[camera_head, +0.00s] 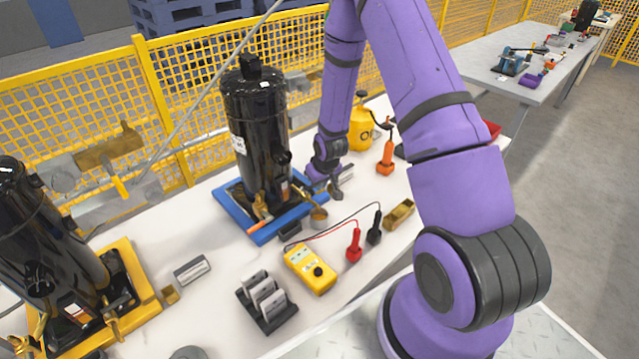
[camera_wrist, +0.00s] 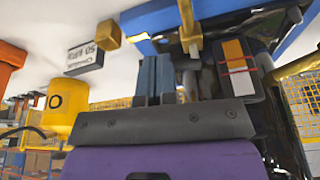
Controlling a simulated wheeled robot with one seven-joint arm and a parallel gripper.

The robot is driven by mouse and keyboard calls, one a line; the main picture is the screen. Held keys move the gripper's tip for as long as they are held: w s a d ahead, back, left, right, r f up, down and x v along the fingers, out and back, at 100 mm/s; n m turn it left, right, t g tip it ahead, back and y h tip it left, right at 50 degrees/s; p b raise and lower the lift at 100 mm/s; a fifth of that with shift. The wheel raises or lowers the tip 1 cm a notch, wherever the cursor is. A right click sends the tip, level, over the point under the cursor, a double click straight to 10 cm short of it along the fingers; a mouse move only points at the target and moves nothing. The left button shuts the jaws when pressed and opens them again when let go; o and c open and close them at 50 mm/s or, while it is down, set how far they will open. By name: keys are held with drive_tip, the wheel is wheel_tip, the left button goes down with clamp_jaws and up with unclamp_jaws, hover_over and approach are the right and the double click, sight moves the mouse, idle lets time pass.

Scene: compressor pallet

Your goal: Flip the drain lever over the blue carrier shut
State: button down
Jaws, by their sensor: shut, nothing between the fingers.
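The blue carrier (camera_head: 272,233) holds an upright black compressor (camera_head: 257,130) on the white table. The carrier's edge also shows at the top of the wrist view (camera_wrist: 150,20). A yellow lever-like bar (camera_wrist: 187,18) stands out in front of that edge; how far it is turned is hard to tell. My gripper (camera_head: 334,192) is low at the right side of the blue carrier. Its fingers (camera_wrist: 152,75) are shut and empty, just beside the yellow bar; I cannot tell whether they touch it. My gripper partly hides the fittings there in the head view.
A small brass cup (camera_head: 318,218) stands by the blue carrier's front right corner. A yellow meter (camera_head: 310,270) with red and black probes lies in front. A yellow carrier (camera_head: 148,282) with another compressor stands left. An orange tool (camera_head: 386,158) and yellow bottle (camera_head: 360,128) stand behind right.

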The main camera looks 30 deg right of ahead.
drive_tip(key=shift+w+d+n, duration=0.1)
drive_tip(key=shift+w+n, duration=0.05)
drive_tip(key=shift+n, duration=0.35)
drive_tip(key=shift+w+d, duration=0.1)
drive_tip(key=shift+w, duration=0.05)
idle(2.2)
drive_tip(key=shift+s+a, duration=0.35)
drive_tip(key=shift+a, duration=0.4)
